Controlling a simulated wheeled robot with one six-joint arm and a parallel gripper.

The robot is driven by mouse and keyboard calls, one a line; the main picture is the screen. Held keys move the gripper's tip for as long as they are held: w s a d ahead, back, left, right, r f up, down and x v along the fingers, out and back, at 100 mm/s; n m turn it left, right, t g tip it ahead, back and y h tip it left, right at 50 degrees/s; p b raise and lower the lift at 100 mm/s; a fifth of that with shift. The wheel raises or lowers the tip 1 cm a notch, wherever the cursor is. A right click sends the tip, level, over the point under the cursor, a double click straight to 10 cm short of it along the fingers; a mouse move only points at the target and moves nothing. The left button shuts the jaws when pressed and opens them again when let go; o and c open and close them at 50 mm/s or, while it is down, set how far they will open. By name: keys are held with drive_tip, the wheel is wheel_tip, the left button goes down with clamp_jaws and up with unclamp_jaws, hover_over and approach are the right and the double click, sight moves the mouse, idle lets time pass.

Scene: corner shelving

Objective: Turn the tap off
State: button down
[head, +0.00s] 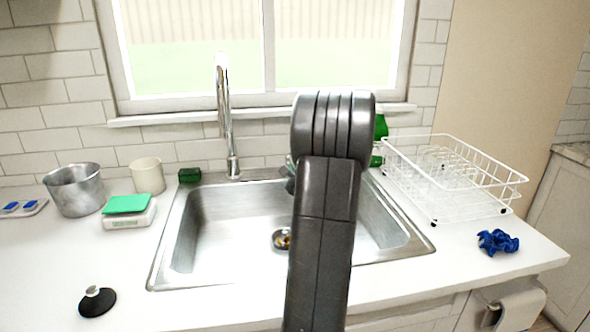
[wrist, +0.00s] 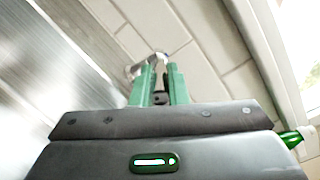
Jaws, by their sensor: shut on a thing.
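The tall chrome tap spout (head: 226,125) stands upright behind the sink in the head view. I cannot make out a stream of water below it. The steel sink (head: 205,235) has a dark drain with a brassy centre. In the head view my dark arm hides most of my gripper and the area right of the spout. In the wrist view the green fingers of my gripper (wrist: 161,86) are close together. A curved chrome piece, seemingly the tap handle (wrist: 136,68), shows at their tips. My gripper is shut on it, though the contact is partly hidden.
A wire dish rack (head: 455,205) with glasses stands right of the sink, with a green bottle (head: 380,130) behind. A metal pot (head: 76,190), a cream cup (head: 148,176) and a scale (head: 130,217) stand left. A blue cloth (head: 497,241) lies front right. The window is behind.

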drive_tip(key=c, duration=1.4)
unclamp_jaws()
drive_tip(key=shift+c, duration=0.2)
drive_tip(key=shift+s, duration=0.1)
drive_tip(key=b+v, duration=0.1)
drive_tip(key=v, duration=1.2)
drive_tip(key=shift+s+b, duration=0.3)
drive_tip(key=shift+s, duration=0.05)
